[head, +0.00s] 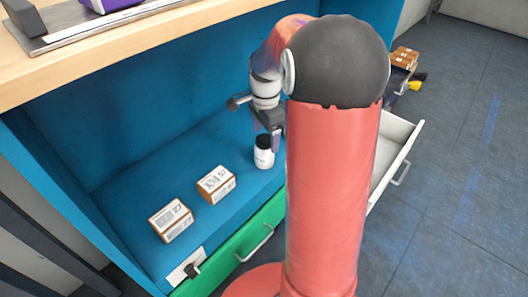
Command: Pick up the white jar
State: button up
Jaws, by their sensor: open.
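The white jar (263,158) with a black lid stands upright on the blue shelf, just left of my red arm column in the head view. My gripper (269,128) is directly above and around the height of the jar's lid, pointing down. Its jaws are open. Part of the gripper overlaps the lid in the picture, so I cannot tell whether the fingers touch the jar. My arm hides the area to the right of the jar.
Two brown-and-white boxes, one nearer (171,220) and one farther (216,184), lie left of the jar on the blue shelf (130,190). A wooden top (110,55) overhangs the shelf. A green drawer (240,250) is below; an open white drawer (392,165) is at right.

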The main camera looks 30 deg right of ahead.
notch_tip(320, 180, down, 5)
jog(key=shift+w+f+b, duration=0.1)
jog(key=shift+b, duration=0.45)
jog(key=c, duration=1.2)
jog(key=shift+o, duration=0.2)
